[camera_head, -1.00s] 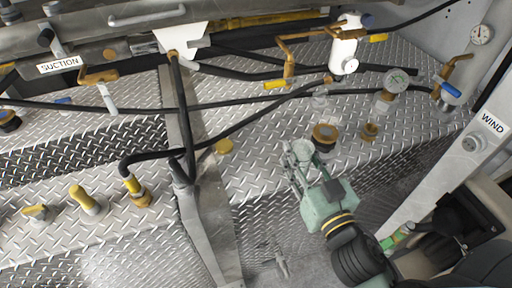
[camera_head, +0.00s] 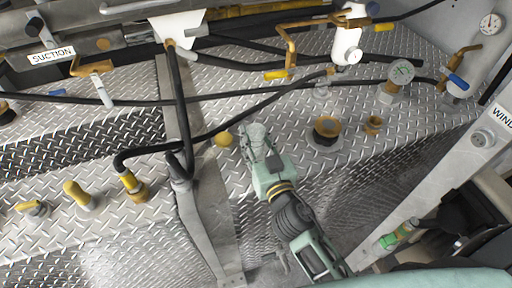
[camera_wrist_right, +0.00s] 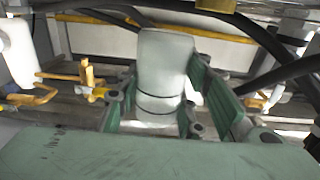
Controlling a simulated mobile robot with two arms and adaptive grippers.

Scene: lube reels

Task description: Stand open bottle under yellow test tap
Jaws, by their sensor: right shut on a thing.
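My right gripper (camera_head: 257,145) is shut on a pale, translucent bottle (camera_head: 255,132), held above the diamond-plate deck. The right wrist view shows the bottle (camera_wrist_right: 165,70) roughly upright between the green fingers, with two dark bands around it; its mouth cannot be made out. A brass tap with a yellow handle (camera_head: 277,74) hangs beyond the bottle, up and to the right. Another yellow handle (camera_head: 383,27) shows farther right. The bottle is apart from both. My left gripper is out of view.
Black hoses (camera_head: 240,98) cross the deck behind the bottle. A yellow round knob or cap (camera_head: 224,139) is just left of it. An amber-topped fitting (camera_head: 326,130) and a small brass one (camera_head: 373,124) stand to the right.

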